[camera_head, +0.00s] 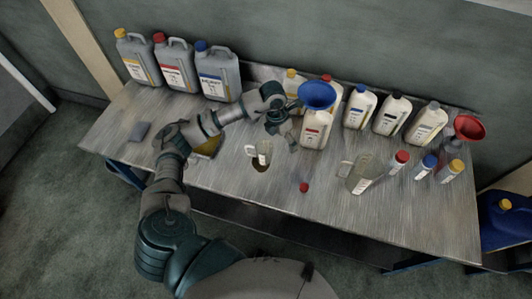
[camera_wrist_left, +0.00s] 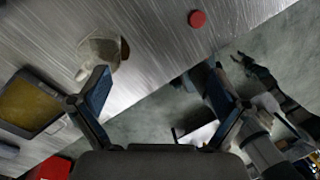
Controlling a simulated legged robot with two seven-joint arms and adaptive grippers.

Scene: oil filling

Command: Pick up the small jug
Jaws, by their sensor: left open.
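The small jug (camera_head: 261,155) is a pale, see-through measuring jug with a handle on its left, standing on the metal workbench (camera_head: 225,178) in a dark round patch. In the left wrist view the small jug (camera_wrist_left: 98,55) lies near the tip of the left-hand finger. My left gripper (camera_head: 281,140) is open and empty above and just right of the small jug in the head view. Its two spread fingers (camera_wrist_left: 156,78) show in the wrist view. I cannot tell whether a finger touches the jug. My right gripper is not in view.
A larger jug (camera_head: 361,176) stands to the right. A bottle with a blue funnel (camera_head: 317,95) is close behind my left gripper. A red cap (camera_head: 304,187) lies near the front. Several bottles line the right; grey canisters (camera_head: 220,75) stand back left.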

